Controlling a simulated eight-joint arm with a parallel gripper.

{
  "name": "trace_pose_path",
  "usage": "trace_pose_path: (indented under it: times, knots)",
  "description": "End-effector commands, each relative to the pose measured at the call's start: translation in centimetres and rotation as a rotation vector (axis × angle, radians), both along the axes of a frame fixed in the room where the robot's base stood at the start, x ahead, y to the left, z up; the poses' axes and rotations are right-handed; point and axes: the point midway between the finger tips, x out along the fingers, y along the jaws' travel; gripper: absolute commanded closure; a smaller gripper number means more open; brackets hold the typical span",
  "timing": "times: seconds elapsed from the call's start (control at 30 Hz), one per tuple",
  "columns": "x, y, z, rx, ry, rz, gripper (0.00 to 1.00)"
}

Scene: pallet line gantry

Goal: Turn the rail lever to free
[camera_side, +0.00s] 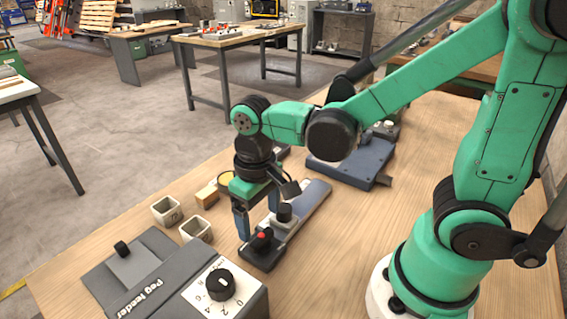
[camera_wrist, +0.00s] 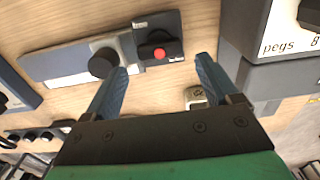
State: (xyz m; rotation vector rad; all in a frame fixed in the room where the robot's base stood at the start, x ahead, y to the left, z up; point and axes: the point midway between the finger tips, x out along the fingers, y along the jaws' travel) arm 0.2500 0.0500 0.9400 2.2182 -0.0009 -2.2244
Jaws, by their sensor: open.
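The rail (camera_side: 315,197) is a long blue-grey plate lying on the wooden table, and it also shows in the wrist view (camera_wrist: 50,62). A pale carriage with a black knob (camera_side: 284,212) sits on it. At its near end is a dark block (camera_side: 259,258) with a red-tipped black lever (camera_side: 262,236); the lever shows in the wrist view (camera_wrist: 159,53). My gripper (camera_side: 257,214) points down over the rail, open and empty. In the wrist view its fingertips (camera_wrist: 162,70) lie either side of the lever, just below it.
The peg feeder (camera_side: 150,285) with a numbered dial (camera_side: 221,285) stands close at the near left. Two square cups (camera_side: 166,210) and a wooden block (camera_side: 207,196) stand left of my gripper. A blue-grey fixture (camera_side: 350,163) sits behind. Table right of the rail is clear.

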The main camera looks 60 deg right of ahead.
Motion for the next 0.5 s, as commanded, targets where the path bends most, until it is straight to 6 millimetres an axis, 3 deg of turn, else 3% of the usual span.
trace_pose_path:
  times: [0.3, 0.5]
  knots:
    - [0.1, 0.0, -3.3, 0.000, -0.002, 0.000, 0.18]
    - [0.0, 0.0, -4.2, 0.001, -0.003, 0.000, 0.18]
